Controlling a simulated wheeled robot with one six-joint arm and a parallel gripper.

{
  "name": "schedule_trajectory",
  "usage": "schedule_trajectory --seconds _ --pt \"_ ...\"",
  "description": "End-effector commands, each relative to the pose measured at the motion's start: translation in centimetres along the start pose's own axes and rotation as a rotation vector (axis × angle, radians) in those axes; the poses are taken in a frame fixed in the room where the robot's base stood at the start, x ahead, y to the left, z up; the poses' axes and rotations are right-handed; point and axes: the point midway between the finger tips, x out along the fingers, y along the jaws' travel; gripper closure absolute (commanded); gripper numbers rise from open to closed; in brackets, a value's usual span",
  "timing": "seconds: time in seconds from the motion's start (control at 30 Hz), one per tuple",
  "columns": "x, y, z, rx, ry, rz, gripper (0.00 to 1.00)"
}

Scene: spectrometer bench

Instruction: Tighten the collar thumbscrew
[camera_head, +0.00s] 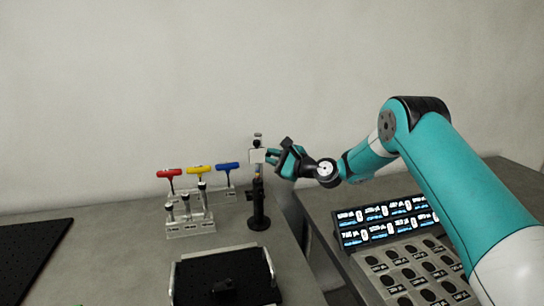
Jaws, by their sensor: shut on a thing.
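A slim black post (258,205) stands upright on a round base on the grey bench. A small pale block (257,156) shows above it, with a dark and light piece over the block and a small orange and blue patch below. My gripper (268,156) reaches in from the right at the pale block's height. It is shut on a small part there, at the top of the post. The fingers cover this part, and I cannot tell whether it is the collar thumbscrew. The collar is too small to make out.
A rack (190,227) with red, yellow and blue T-handled tools stands left of the post. A black-lined tray (190,285) lies in front. A black perforated board (30,255) is far left. A lit panel with round wells (385,225) stands right, beyond a gap between benches.

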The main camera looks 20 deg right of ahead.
Motion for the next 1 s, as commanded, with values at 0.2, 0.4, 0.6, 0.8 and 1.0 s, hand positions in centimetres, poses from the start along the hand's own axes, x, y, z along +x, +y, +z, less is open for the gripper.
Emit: schedule_trajectory --seconds 0.2,0.4,0.6,0.8,1.0 --pt "-0.1 0.0 -0.1 0.008 0.003 -0.001 1.0" --pt "-0.1 0.0 -0.1 0.007 0.003 0.0 1.0" --pt "0.0 0.0 -0.1 0.007 0.002 0.0 0.57" --pt "0.0 0.1 0.0 0.006 0.001 0.0 0.57" --pt "-1.9 0.1 -0.3 0.007 0.003 -0.001 0.57"
